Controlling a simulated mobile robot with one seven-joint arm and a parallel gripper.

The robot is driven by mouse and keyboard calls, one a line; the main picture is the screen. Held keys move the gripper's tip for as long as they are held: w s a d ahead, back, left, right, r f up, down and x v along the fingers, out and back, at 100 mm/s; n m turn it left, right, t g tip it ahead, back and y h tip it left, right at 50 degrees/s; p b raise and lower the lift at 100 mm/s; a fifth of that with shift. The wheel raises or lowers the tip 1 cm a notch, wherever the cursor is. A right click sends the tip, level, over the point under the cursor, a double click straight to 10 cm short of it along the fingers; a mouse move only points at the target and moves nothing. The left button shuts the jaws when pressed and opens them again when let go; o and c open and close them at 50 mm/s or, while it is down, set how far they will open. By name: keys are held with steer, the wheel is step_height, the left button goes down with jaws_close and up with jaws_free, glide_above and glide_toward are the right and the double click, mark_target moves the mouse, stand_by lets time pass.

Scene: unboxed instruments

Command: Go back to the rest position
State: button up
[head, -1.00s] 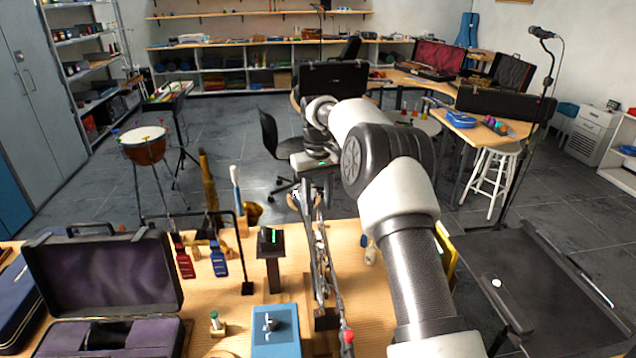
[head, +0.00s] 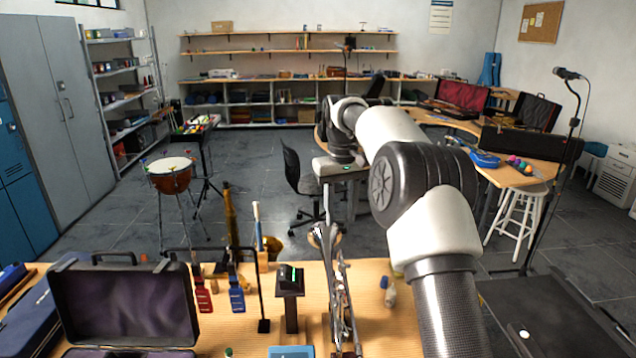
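My arm rises from the lower right of the head view and reaches out over the workbench (head: 385,330). Its wrist end is at the upper middle. The grey hand of my gripper (head: 340,170), with a small green light, shows beyond the bench's far edge. Its fingers cannot be made out, so I cannot tell whether it is open or shut. I see nothing clearly held in it.
An open black case (head: 122,300) with purple lining stands on the bench at left. Slender silver instruments on a stand (head: 340,300) rise below my gripper. A dark stand (head: 290,290), a drum (head: 170,175), a chair (head: 300,180) and a white stool (head: 515,215) are around. Grey floor is open beyond.

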steer(key=s+d+r+t, duration=0.1)
steer(key=s+r+t, duration=0.2)
steer(key=s+r, duration=1.2)
steer(key=s+d+f+m+t, duration=0.1)
steer(key=s+f, duration=0.3)
steer(key=s, duration=0.8)
steer(key=s+d+f+m+t, duration=0.1)
steer(key=s+f, duration=0.3)
steer(key=s, duration=0.8)
steer(key=shift+s+d+f+m, duration=0.15)
steer(key=shift+s+d+m, duration=0.25)
steer(key=shift+m, duration=0.1)
